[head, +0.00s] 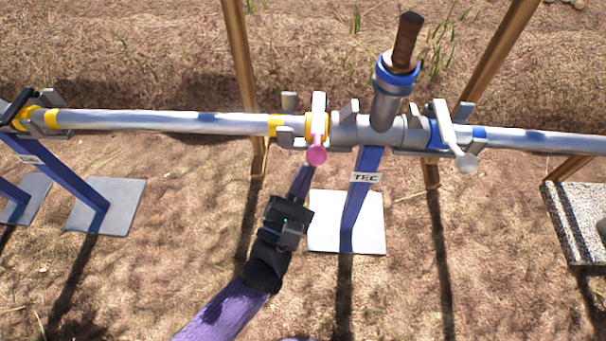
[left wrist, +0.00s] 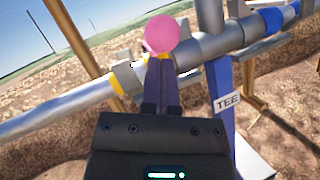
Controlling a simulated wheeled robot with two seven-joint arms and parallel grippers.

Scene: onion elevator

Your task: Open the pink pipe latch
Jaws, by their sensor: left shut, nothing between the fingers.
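The pink latch (head: 317,130) sits on the yellow-banded pipe joint, left of the tee. Its lever runs down across the pipe and ends in a pink ball at the lower end. My left gripper (head: 307,172) reaches up from below, its shut fingertips just under the pink ball. In the left wrist view the pink ball (left wrist: 161,34) stands right at the tips of my shut fingers (left wrist: 161,68). Nothing shows between the fingers. I cannot tell if the fingertips touch the latch. My right gripper is not in view.
The silver pipe (head: 170,122) runs across the scene. A white-grey latch (head: 455,140) sits right of the tee (head: 384,128), which has a brown-handled upright. A blue TEE stand (head: 361,195) rises right of my left arm. Wooden posts (head: 240,55) stand behind. Open ground lies in front.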

